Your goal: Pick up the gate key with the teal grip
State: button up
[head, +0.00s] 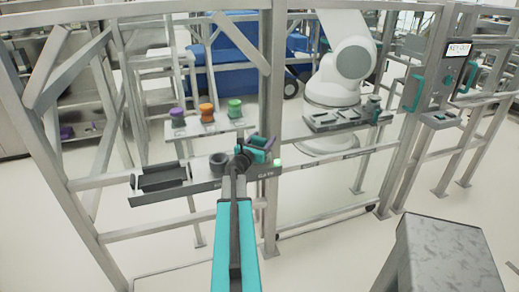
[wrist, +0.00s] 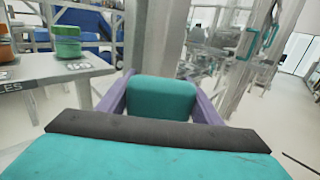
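The gate key's teal grip (wrist: 162,98) is in the middle of the wrist view, between the two purple fingers of my gripper (wrist: 162,92). The fingers lie along its left and right sides with no clear gap. In the head view my gripper (head: 259,147) is at the right end of the grey shelf on the fence, by the upright post. The teal grip (head: 258,142) is small there and partly covered by my gripper. The rest of the key is hidden, and I cannot tell whether it touches the shelf.
The grey shelf (head: 205,188) carries a black tray (head: 163,178) and a dark round part (head: 218,161). The metal post (head: 272,215) is close to my gripper. Behind the fence are purple, orange and green items and a white robot arm (head: 347,60). A gate panel (head: 440,75) is at right.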

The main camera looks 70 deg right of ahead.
jog(key=c, duration=0.3)
jog(key=shift+r, duration=0.1)
notch_tip(320, 180, up, 18)
jog(key=shift+f, duration=0.1)
dwell(0.7)
dwell(0.7)
jog(key=shift+r+p, duration=2.5)
jog(key=shift+r, duration=0.55)
jog(key=shift+f, duration=0.1)
